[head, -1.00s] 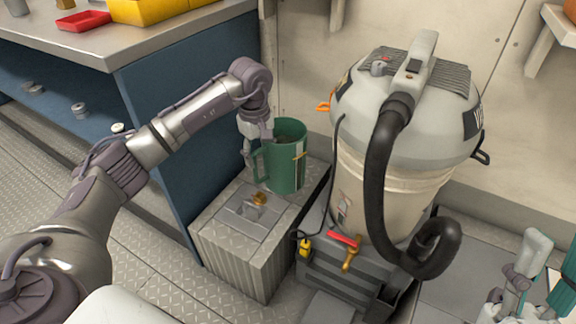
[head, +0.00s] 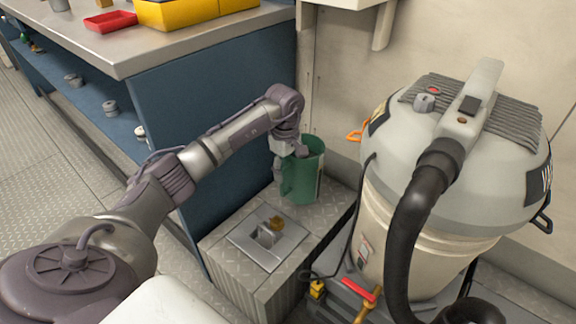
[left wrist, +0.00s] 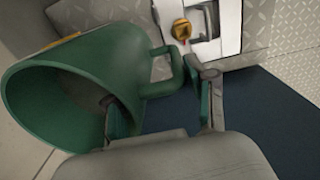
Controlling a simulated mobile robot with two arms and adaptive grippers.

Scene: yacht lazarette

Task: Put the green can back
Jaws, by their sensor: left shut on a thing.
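The green can (head: 308,180), an open-topped, mug-like vessel with a side handle, is upright over the back of the metal-topped box (head: 332,214) in the head view. I cannot tell whether its base touches the box. My left gripper (head: 287,152) is at its rim and shut on it. In the left wrist view the can (left wrist: 75,75) fills the left side, its mouth facing the camera. One finger of the left gripper (left wrist: 160,95) shows inside the mouth, the other by the handle. My right gripper is out of view.
A grey vacuum (head: 455,150) with a black hose stands close right of the box. A blue bench (head: 200,110) borders it on the left, with a red tray (head: 110,21) and yellow bin (head: 190,10) on top. A brass latch (head: 276,223) sits on the box lid.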

